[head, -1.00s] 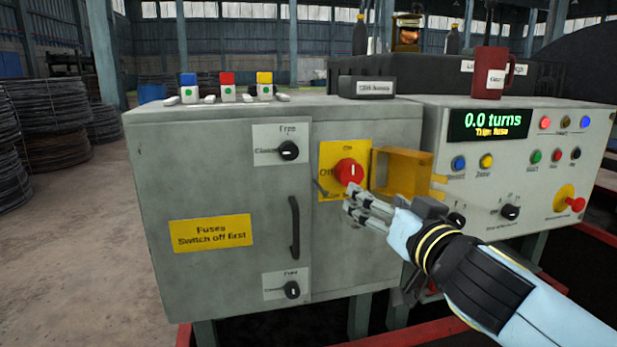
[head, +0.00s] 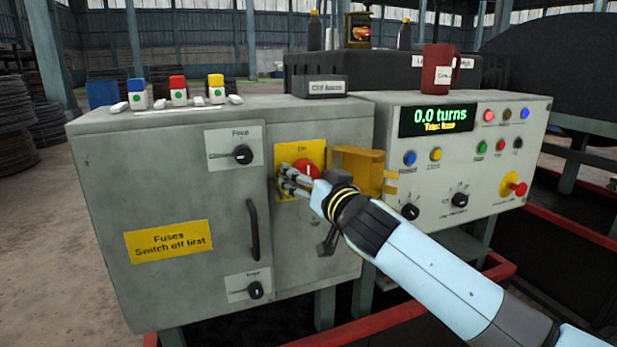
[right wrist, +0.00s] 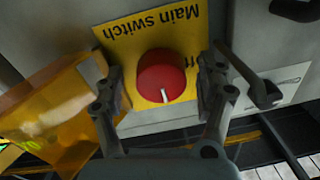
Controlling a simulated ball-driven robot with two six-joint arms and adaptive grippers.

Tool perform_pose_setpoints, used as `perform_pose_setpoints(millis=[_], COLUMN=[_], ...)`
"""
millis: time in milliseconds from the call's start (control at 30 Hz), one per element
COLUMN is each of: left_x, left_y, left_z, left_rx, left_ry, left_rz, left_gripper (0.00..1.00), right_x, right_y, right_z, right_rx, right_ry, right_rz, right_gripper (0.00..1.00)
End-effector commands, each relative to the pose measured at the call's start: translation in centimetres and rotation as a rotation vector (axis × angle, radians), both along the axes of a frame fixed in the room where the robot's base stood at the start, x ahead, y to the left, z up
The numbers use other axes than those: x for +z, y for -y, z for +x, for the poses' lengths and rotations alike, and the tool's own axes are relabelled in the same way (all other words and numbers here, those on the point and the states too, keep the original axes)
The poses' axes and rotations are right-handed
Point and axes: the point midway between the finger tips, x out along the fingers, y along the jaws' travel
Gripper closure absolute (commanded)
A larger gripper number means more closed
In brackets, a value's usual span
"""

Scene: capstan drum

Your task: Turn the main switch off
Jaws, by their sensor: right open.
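The main switch is a red round knob (head: 308,168) on a yellow plate (head: 287,153) on the grey cabinet's front. In the right wrist view the knob (right wrist: 161,74) shows whole, and the plate reads "Main switch" upside down. The knob's white mark points down in that view, away from the "Main switch" lettering, which is the "On" side in the head view. My right gripper (head: 291,184) is at the knob, covering its lower left in the head view. In the wrist view its open fingers (right wrist: 163,92) stand on either side of the knob, with gaps visible. My left gripper is out of view.
An orange-yellow flap (head: 362,170) stands out just right of the switch, close to my right gripper. Black knobs (head: 243,155) and a door handle (head: 253,230) are on the left door. A control panel (head: 480,170) with buttons and a "0.0 turns" display is at right.

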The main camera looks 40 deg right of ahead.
Motion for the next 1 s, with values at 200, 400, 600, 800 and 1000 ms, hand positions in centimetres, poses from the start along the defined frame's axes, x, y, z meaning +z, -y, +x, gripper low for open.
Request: perform_pose_setpoints(millis=[200,400,600,800,1000], left_x=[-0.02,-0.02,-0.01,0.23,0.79], left_y=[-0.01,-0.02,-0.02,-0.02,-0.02], left_z=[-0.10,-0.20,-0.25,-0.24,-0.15], left_rx=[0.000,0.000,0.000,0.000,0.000], left_ry=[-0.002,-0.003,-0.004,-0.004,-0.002], left_rz=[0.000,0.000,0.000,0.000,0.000], left_gripper=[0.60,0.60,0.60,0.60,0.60], right_x=[-0.01,0.00,0.01,0.05,0.13], right_y=[-0.01,0.00,0.00,0.02,0.06], right_z=[-0.03,-0.04,-0.05,-0.05,-0.07], right_rx=[0.000,0.000,0.000,0.000,0.000], right_ry=[0.000,0.000,-0.001,-0.011,-0.039], right_rz=[0.000,0.000,-0.003,-0.045,-0.156], right_gripper=[0.48,0.74,0.83,0.83,0.83])
